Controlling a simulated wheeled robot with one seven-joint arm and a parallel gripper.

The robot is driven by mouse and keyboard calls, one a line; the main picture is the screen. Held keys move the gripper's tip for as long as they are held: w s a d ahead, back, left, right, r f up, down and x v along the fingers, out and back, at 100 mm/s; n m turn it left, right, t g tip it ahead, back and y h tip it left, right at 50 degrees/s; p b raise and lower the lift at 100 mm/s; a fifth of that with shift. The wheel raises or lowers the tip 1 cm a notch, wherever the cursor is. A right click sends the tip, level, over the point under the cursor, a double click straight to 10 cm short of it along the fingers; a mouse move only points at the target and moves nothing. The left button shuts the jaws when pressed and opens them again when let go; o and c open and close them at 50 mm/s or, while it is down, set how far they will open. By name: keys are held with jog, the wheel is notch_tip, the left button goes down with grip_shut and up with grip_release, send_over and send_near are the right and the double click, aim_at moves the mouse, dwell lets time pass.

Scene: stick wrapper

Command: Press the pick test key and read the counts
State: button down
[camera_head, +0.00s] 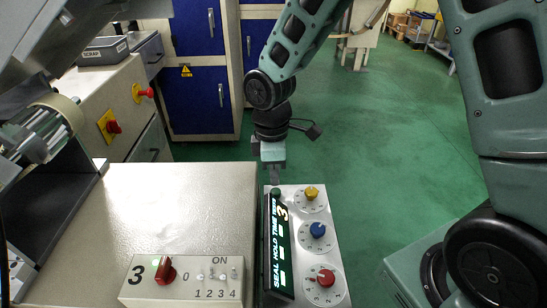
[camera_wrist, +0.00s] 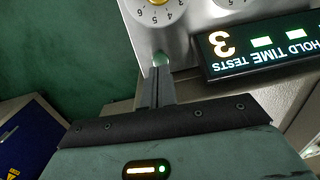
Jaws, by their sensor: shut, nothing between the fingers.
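The small green key (camera_head: 276,192) sits at the top left corner of a grey control panel (camera_head: 306,262). My gripper (camera_head: 274,178) is shut and empty, its fingertips pointing down at that key. In the wrist view the fingertips (camera_wrist: 161,68) meet the edge of the green key (camera_wrist: 161,59); I cannot tell whether they press it. The panel's display (camera_head: 279,245) is lit and labelled SEAL, HOLD, TIME, TESTS.
Yellow (camera_head: 312,193), blue (camera_head: 318,230) and red (camera_head: 326,277) knobs line the panel's right side. A switch box (camera_head: 187,283) with a red rotary knob stands at front left. Blue cabinets (camera_head: 198,100) stand behind.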

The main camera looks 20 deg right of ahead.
aim_at(276, 193)
jog(key=shift+s+f, duration=0.1)
jog(key=shift+f, duration=0.95)
